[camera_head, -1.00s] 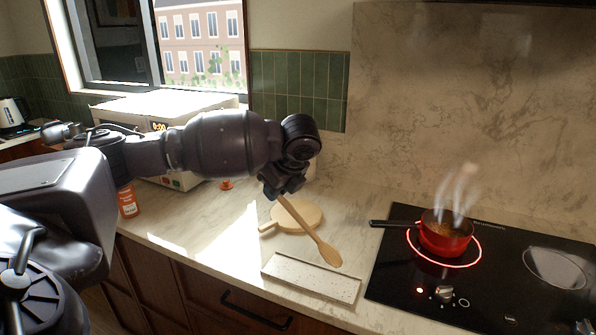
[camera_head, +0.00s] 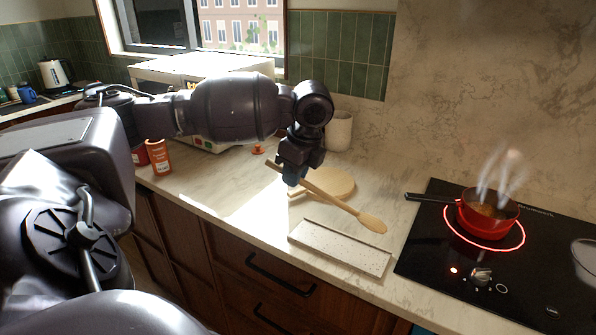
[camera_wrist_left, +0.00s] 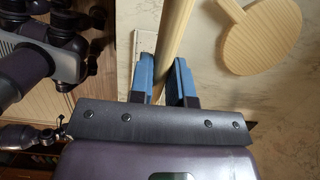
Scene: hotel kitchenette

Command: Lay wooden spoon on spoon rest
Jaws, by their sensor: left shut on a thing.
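The wooden spoon (camera_head: 338,204) is held by its handle in my left gripper (camera_head: 292,180), with its bowl end pointing right and toward the front. In the left wrist view the spoon's handle (camera_wrist_left: 174,35) runs between the blue finger pads of the left gripper (camera_wrist_left: 163,82). The spoon rest (camera_head: 340,247) is a pale speckled rectangular tray on the counter near its front edge. The spoon's bowl is above the back right part of the rest, apart from it in the picture. My right gripper is not in view.
A round wooden board (camera_head: 330,183) lies behind the spoon; it also shows in the left wrist view (camera_wrist_left: 262,35). A red steaming pot (camera_head: 487,214) sits on a glowing burner of the black cooktop (camera_head: 440,265). A white crock (camera_head: 340,130) and an orange-labelled bottle (camera_head: 158,157) stand on the counter.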

